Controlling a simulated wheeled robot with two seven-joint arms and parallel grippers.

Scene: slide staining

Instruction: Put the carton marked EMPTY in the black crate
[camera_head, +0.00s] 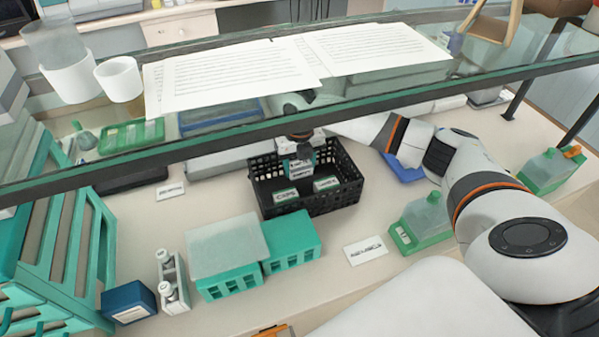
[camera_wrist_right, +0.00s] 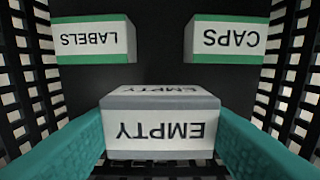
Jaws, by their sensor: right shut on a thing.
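My right gripper (camera_head: 300,158) is over the black crate (camera_head: 340,203) and is shut on this carton. In the right wrist view the teal fingers (camera_wrist_right: 160,140) press on both sides of the carton, inside the crate's walls. I cannot tell whether the carton touches the crate's floor. My left gripper is not in view.
Cartons marked CAPS (camera_head: 286,195) and LABELS (camera_head: 326,184) lie in the crate. Teal boxes (camera_head: 291,241) stand to its front left, a green-based bottle (camera_head: 421,221) to its right. A glass shelf with papers (camera_head: 235,75) spans above.

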